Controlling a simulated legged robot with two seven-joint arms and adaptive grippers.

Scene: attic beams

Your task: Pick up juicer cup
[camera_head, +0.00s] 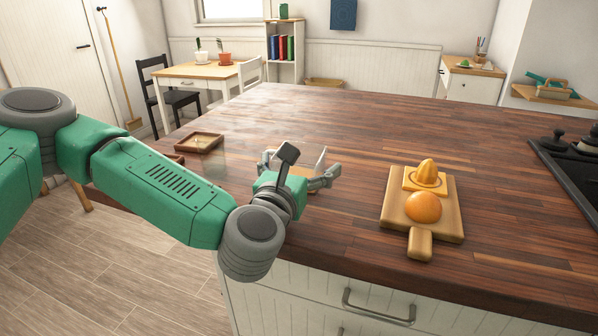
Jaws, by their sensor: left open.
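My left arm reaches in from the left over the wooden counter. Its gripper (299,166) is open near the counter's front edge, with one finger spread left and one right. A clear, box-like cup (314,157), which looks like the juicer cup, stands just behind the gripper and partly between its fingers. The gripper hides much of it, so I cannot tell whether the fingers touch it. An orange juicer top with a cone (428,174) lies to the right on a wooden cutting board (420,243). My right gripper is not in view.
A square wooden tray (199,143) lies at the counter's left. A dark stovetop (570,175) with pots is at the right. The counter's middle and back (330,115) are clear.

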